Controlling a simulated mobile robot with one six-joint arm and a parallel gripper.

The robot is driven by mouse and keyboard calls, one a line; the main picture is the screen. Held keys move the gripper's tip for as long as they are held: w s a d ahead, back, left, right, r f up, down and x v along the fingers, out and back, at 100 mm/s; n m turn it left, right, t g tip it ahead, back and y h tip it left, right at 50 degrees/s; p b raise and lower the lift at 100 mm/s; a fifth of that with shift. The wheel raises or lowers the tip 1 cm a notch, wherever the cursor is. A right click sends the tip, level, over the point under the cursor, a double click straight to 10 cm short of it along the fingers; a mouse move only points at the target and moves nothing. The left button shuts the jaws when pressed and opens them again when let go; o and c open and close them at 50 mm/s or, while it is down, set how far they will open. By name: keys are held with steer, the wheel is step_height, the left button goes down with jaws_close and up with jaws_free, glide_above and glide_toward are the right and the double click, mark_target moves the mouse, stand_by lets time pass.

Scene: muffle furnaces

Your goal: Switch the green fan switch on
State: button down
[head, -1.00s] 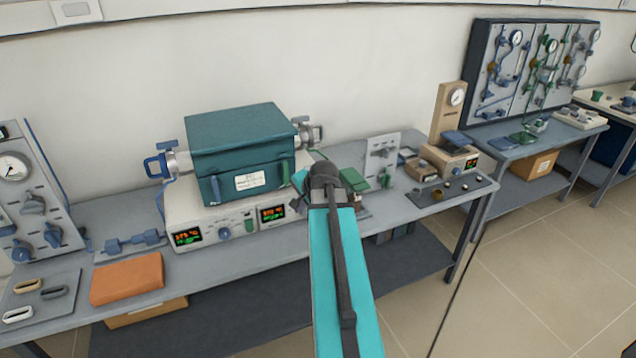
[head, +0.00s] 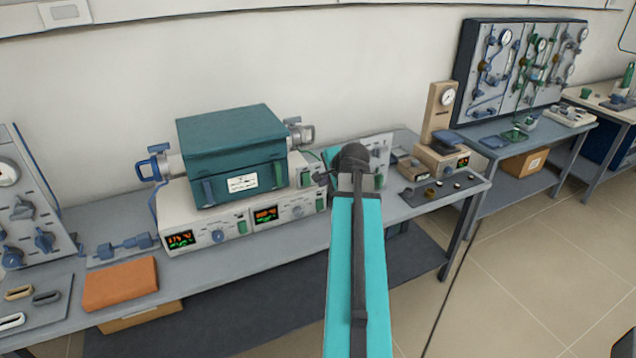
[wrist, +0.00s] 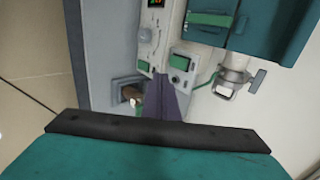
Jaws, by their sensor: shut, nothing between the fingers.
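Several green switches show on the furnace's control unit in the head view, one beside the left display (head: 242,227) and one at the right end of its front (head: 320,204). Which of them is the fan switch I cannot tell. My gripper is shut and empty there, pointing toward the gap between this box and a small grey tray. In the head view my own arm hides the gripper. Contact cannot be made out.
The teal furnace (head: 232,150) stands on the control unit, with metal fittings at both sides. An upright grey panel (head: 380,150) behind my wrist is partly hidden. The wrist view shows the grey tray (wrist: 128,90) and a green cable (wrist: 208,78). An orange block (head: 120,284) lies at left.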

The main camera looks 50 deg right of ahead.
mark_target(306, 179)
steer(key=w+r+p+x, duration=0.1)
steer(key=p+x, duration=0.3)
steer(key=x, duration=0.9)
steer(key=shift+w+d+r+p, duration=0.3)
steer(key=shift+d+r, duration=0.05)
steer(key=shift+r, duration=0.05)
steer(key=shift+w+a+f, duration=0.1)
